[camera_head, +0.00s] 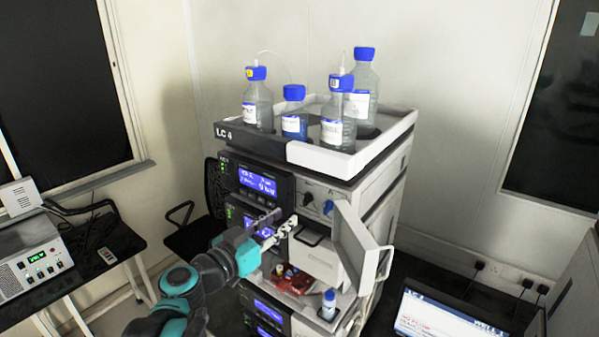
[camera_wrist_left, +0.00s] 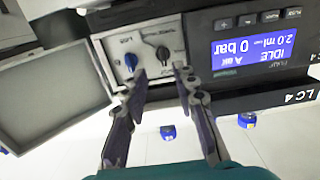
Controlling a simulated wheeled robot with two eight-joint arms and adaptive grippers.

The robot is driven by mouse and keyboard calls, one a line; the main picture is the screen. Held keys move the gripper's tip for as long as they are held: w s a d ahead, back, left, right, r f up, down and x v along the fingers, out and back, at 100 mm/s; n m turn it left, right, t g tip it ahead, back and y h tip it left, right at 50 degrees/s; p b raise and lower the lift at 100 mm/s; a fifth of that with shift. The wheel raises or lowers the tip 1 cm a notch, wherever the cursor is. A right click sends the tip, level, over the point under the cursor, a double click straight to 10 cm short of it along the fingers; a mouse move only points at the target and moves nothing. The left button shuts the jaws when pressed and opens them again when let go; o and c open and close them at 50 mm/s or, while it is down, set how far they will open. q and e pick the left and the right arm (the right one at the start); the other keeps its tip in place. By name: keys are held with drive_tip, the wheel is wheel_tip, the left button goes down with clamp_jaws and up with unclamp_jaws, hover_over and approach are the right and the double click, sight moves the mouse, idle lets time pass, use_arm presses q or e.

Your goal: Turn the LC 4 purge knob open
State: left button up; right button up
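The LC 4 stack stands in the middle of the head view, its tray (camera_head: 262,146) marked LC 4. Its upper pump panel has a black knob (camera_head: 308,200) and a blue knob (camera_head: 328,207). My left gripper (camera_head: 282,229) is in front of and below this panel. In the left wrist view, which is upside down, the gripper (camera_wrist_left: 160,75) is open. Its fingers are spread below the black knob (camera_wrist_left: 163,53), with the blue knob (camera_wrist_left: 131,61) beside the left finger. No contact is visible. The small knob labels are unreadable. My right gripper is not in view.
An open door (camera_head: 357,240) sticks out below the knobs; it also shows at left in the left wrist view (camera_wrist_left: 50,88). Capped bottles (camera_head: 258,105) stand in the top tray. The pump display (camera_wrist_left: 258,45) reads IDLE, 0 bar. A laptop (camera_head: 447,317) sits at lower right.

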sight(304, 196)
use_arm(q)
drive_tip(key=x, duration=0.2)
drive_tip(key=r+p+x, duration=0.1)
drive_tip(key=x, duration=0.2)
drive_tip(key=r+x, duration=0.1)
drive_tip(key=x, duration=0.2)
drive_tip(key=shift+w+a, duration=0.1)
clamp_jaws()
